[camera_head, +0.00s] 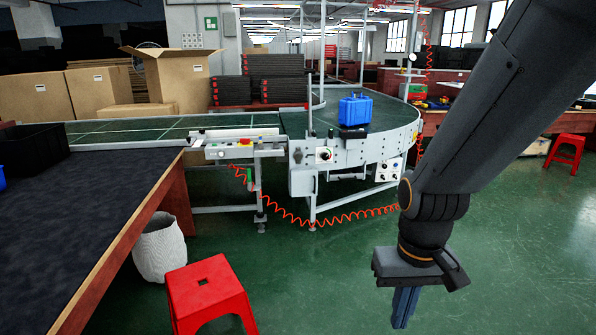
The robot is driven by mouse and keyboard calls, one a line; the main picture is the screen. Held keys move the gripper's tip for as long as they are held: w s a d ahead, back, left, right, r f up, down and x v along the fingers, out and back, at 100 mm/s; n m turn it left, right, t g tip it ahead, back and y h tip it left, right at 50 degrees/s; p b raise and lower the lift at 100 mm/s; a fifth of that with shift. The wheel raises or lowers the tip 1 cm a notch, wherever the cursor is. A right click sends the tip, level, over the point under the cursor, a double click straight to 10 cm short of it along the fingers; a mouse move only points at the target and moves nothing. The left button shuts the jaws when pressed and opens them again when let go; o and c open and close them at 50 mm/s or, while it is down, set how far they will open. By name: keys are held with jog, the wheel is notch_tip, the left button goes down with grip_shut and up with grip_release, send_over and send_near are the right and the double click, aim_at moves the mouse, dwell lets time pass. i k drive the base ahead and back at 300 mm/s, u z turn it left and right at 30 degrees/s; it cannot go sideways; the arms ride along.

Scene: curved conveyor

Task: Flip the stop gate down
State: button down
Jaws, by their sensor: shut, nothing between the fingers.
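The curved conveyor (395,118) stands at the centre back, with a green belt and a grey metal side. A blue crate (355,109) sits on the belt near its front edge. A small dark piece (351,133) lies at the edge just below the crate; I cannot tell whether it is the stop gate or how it is tilted. My gripper (401,322) hangs at the lower right, fingers pointing down and together, with nothing held. It is over the open floor in the picture, in front of the conveyor and well apart from it.
A dark-topped workbench (80,190) fills the left. A red stool (208,297) and a white basket (160,248) stand beside it. A coiled orange hose (345,216) hangs below the conveyor. A control panel (243,147) juts from the straight section. Green floor is clear at centre.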

aim_at(310, 132)
jog(key=i, duration=3.8)
jog(key=z, duration=0.3)
